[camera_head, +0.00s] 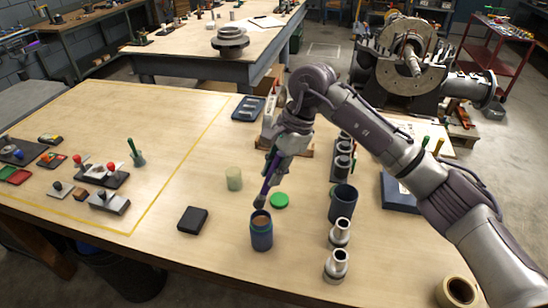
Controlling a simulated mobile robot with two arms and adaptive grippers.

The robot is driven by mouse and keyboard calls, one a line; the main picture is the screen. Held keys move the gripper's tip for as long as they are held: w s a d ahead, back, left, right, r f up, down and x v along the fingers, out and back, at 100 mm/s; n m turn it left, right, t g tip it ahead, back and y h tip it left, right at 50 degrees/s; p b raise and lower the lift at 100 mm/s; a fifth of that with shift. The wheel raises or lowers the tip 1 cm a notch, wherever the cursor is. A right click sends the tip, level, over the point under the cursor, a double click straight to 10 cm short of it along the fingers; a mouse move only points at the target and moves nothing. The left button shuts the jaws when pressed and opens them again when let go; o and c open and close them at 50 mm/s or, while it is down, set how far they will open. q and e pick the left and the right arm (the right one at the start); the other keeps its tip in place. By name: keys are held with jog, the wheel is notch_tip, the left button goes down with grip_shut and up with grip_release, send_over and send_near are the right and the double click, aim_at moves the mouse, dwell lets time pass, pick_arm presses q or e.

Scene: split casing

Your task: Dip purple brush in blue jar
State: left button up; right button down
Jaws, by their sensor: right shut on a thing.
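The purple brush (265,187) is held by my right gripper (272,158), which is shut on it. The brush tilts slightly, with its dark lower end just above the mouth of the blue jar (262,236). I cannot tell whether the brush end touches the rim. The jar stands upright and open on the table, with brown contents showing at its top. A green lid (279,200) lies flat on the table just behind and right of the jar. My left gripper does not show.
A black box (192,220) lies left of the jar, and a pale green cup (234,178) stands behind it. A dark cup (343,203) and metal fittings (337,265) stand to the right. Yellow tape marks the left table area, which holds several switches. The front middle is clear.

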jog(key=shift+s+f, duration=0.15)
jog(key=shift+f, duration=0.4)
notch_tip(320, 180, down, 3)
jog(key=shift+r+b, duration=0.2)
jog(key=shift+b, duration=0.25)
jog(key=shift+f, duration=0.75)
jog(key=shift+f+b, duration=0.6)
jog(key=shift+b, duration=0.15)
jog(key=shift+s+d+f+b, duration=0.1)
jog(key=shift+f+b, duration=0.1)
jog(key=shift+b, duration=0.3)
dwell(1.6)
